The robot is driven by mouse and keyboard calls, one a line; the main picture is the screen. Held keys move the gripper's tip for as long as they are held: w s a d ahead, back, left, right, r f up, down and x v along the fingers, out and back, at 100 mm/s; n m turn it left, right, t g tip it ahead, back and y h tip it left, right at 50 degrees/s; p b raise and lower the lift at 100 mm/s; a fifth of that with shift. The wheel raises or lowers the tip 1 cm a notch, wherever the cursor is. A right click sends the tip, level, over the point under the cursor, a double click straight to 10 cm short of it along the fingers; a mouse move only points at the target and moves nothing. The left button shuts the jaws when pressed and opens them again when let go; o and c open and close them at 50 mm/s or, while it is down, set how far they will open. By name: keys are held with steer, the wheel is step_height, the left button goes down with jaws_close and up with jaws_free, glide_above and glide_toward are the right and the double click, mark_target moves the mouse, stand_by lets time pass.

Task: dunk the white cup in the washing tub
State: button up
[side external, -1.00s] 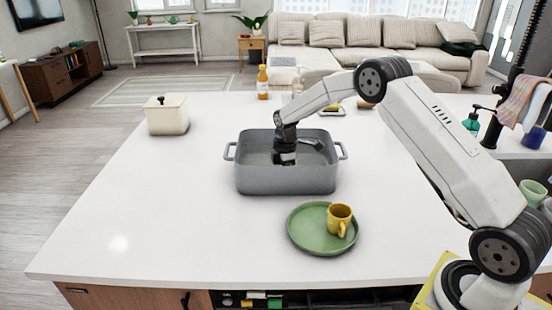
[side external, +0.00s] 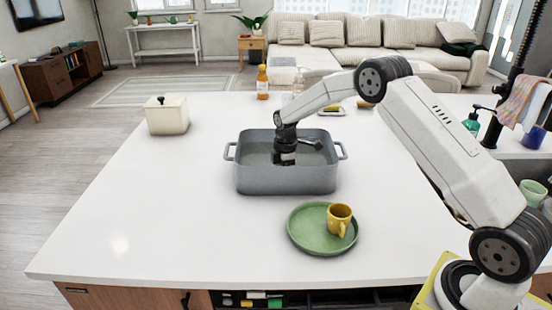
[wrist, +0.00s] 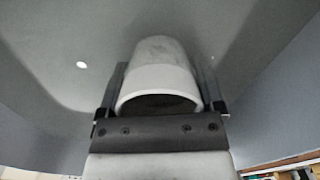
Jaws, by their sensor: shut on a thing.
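The washing tub (side external: 286,181) is a grey rectangular tub with two side handles on the white counter. My gripper reaches down into it, and its fingers are hidden behind the tub's front wall in the side view. In the wrist view my gripper (wrist: 161,108) is shut on the white cup (wrist: 158,77), with one finger on each side of it. The cup's rim faces the camera and its body points away, toward the grey tub interior. The cup is hidden in the side view. I cannot tell whether the cup touches the tub's floor.
A green plate (side external: 307,238) with a yellow mug (side external: 339,219) sits in front of the tub. A cream canister (side external: 167,115) stands at the back left, and an orange bottle (side external: 262,82) behind the tub.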

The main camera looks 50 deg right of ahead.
steer(key=shift+r, duration=0.1)
step_height(320, 180, up, 13)
stand_by(2.1)
steer(key=shift+r, duration=0.1)
stand_by(1.5)
